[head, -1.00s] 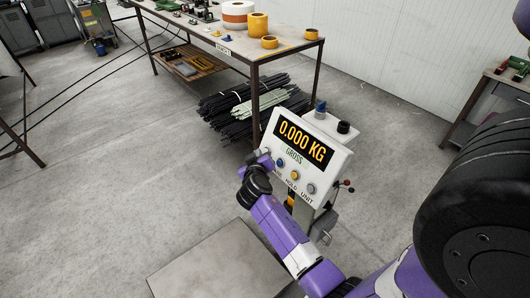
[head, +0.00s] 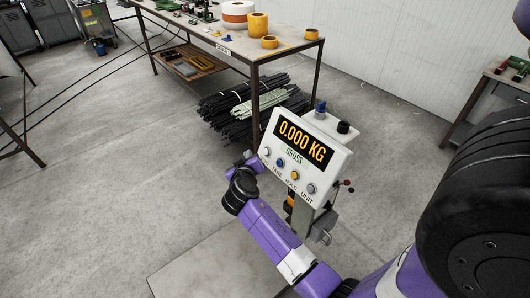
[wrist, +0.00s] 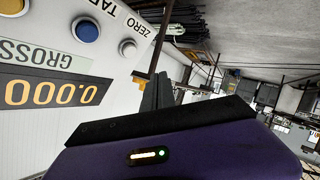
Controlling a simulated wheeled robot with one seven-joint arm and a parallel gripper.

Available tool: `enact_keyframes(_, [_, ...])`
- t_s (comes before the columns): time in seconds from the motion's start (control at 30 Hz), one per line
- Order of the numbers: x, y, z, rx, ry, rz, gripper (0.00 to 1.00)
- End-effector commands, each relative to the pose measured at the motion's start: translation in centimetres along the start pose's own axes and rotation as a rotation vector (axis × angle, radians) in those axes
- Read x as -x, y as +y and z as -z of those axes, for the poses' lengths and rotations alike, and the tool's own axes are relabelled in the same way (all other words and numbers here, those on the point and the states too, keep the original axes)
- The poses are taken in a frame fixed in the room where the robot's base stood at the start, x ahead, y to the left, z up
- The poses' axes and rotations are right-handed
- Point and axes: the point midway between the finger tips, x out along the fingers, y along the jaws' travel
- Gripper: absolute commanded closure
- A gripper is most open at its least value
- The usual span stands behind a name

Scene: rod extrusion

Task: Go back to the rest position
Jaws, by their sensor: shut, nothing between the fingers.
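My gripper (head: 248,164) is just left of the white scale indicator (head: 325,153) in the head view, apart from its buttons as far as I can see. The indicator's display reads 0.000 KG, GROSS. In the wrist view my gripper's dark fingers (wrist: 158,90) are together with nothing between them. In the head view the fingertips are mostly hidden by the wrist.
The grey scale platform (head: 215,268) lies below my arm. A workbench (head: 262,52) with tape rolls stands behind, with bundled rods (head: 245,108) under it. Another bench (head: 490,100) is at the right. Open floor (head: 120,160) lies to the left.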

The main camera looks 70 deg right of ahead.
Motion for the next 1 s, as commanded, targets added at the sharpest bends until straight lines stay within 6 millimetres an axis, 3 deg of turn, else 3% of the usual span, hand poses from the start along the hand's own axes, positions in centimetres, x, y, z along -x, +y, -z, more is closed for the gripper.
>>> enact_keyframes(0.53, [0.0,0.0,0.1,0.01,0.003,0.002,1.0])
enact_keyframes(0.63, [0.1,-0.8,1.1,0.029,0.041,0.033,1.0])
enact_keyframes(0.7, [0.5,-1.5,2.8,0.025,0.093,0.074,1.0])
enact_keyframes(0.8, [2.3,-2.7,4.9,0.013,0.188,0.158,1.0])
enact_keyframes(1.0, [8.9,-5.7,4.8,0.008,0.341,0.35,1.0])
